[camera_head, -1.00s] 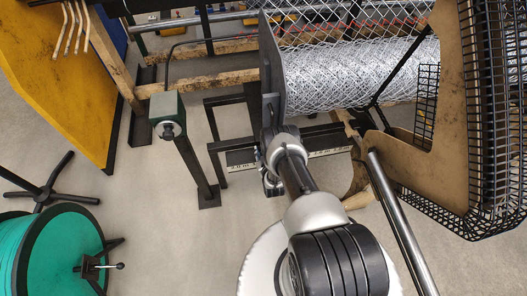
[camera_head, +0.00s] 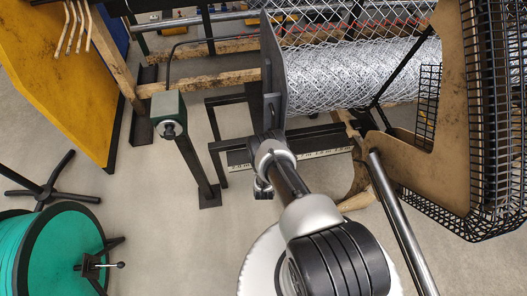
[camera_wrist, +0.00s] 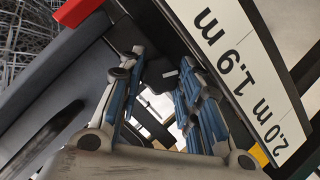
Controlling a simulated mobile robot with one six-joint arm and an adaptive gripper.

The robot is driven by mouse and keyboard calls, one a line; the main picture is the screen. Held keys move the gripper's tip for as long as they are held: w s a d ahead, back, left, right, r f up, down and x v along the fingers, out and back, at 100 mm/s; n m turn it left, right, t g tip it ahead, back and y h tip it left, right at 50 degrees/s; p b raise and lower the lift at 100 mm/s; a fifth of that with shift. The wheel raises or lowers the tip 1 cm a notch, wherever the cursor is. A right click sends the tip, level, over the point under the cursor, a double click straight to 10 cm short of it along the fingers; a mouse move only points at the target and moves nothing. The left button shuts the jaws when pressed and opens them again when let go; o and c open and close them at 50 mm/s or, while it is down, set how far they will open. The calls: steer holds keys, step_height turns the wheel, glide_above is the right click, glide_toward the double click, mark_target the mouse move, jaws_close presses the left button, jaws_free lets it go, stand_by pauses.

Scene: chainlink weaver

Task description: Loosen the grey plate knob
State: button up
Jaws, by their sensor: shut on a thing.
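The grey plate (camera_head: 273,62) stands upright beside the white mesh roll in the head view. My arm reaches up to the plate's lower end, and its wrist hides the fingertips and the knob there. In the wrist view my gripper (camera_wrist: 161,62) has its two blue-padded fingers on either side of a small dark part, closed on it. This dark part appears to be the grey plate knob (camera_wrist: 170,75); its shape is mostly hidden by the fingers.
A measuring scale (camera_wrist: 248,72) marked 1.9 m and 2.0 m runs close beside my fingers. A white wire mesh roll (camera_head: 350,75) lies right of the plate. A green-topped post (camera_head: 168,113) stands to the left.

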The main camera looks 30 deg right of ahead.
steer(key=shift+f, duration=0.1)
steer(key=o, duration=1)
steer(key=shift+o, duration=0.2)
